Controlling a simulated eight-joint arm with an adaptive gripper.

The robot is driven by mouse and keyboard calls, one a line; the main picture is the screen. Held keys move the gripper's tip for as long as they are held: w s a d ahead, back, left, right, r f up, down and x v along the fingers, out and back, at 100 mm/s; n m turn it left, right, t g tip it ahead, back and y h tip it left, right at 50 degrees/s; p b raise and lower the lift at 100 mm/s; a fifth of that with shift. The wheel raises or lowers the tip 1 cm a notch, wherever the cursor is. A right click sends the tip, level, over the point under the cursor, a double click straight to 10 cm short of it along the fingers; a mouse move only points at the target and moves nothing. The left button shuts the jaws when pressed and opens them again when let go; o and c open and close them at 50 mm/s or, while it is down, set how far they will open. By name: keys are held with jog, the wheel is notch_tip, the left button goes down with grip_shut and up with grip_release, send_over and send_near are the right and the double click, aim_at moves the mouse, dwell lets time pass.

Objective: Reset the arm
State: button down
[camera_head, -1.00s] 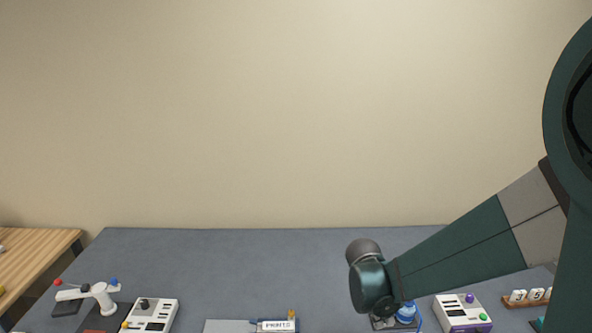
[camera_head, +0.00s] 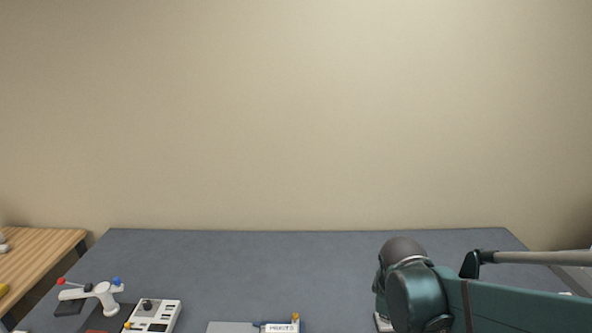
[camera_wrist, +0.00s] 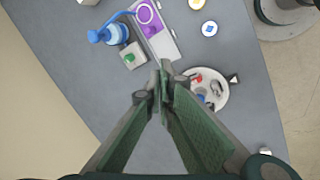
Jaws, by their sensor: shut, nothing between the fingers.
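My arm crosses the right side of the head view, its wrist end low over the table (camera_head: 300,255). My gripper (camera_wrist: 163,85) shows in the wrist view with its two green fingers brought together at the tips and nothing between them. It hangs above the table; its fingertips are beside a round white tray (camera_wrist: 222,92) in that picture, apart from it as far as I can tell. The gripper's fingers are not visible in the head view.
A white lever device (camera_head: 98,294) and a white control box (camera_head: 154,315) stand at the left. A labelled device (camera_head: 280,327) sits front centre. The wrist view shows a blue bottle-like object (camera_wrist: 112,33) and a purple-and-white device (camera_wrist: 152,30). The table's back middle is clear.

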jog(key=s+a+r+m+t+y+b, duration=0.1)
jog(key=s+r+m+t, duration=0.1)
jog(key=s+m, duration=0.3)
jog(key=s+a+r+m+t+y+b, duration=0.1)
jog(key=s+a+r+m, duration=0.1)
jog(key=s+r+m, duration=0.2)
jog(key=shift+s+r+m+t, duration=0.4)
jog(key=shift+s+m, duration=0.6)
jog(key=shift+m, duration=0.3)
jog(key=shift+a, duration=0.1)
jog(key=shift+f, duration=0.15)
dwell(0.8)
notch_tip(320, 180, down, 16)
jog(key=b, duration=1.6)
dwell(0.7)
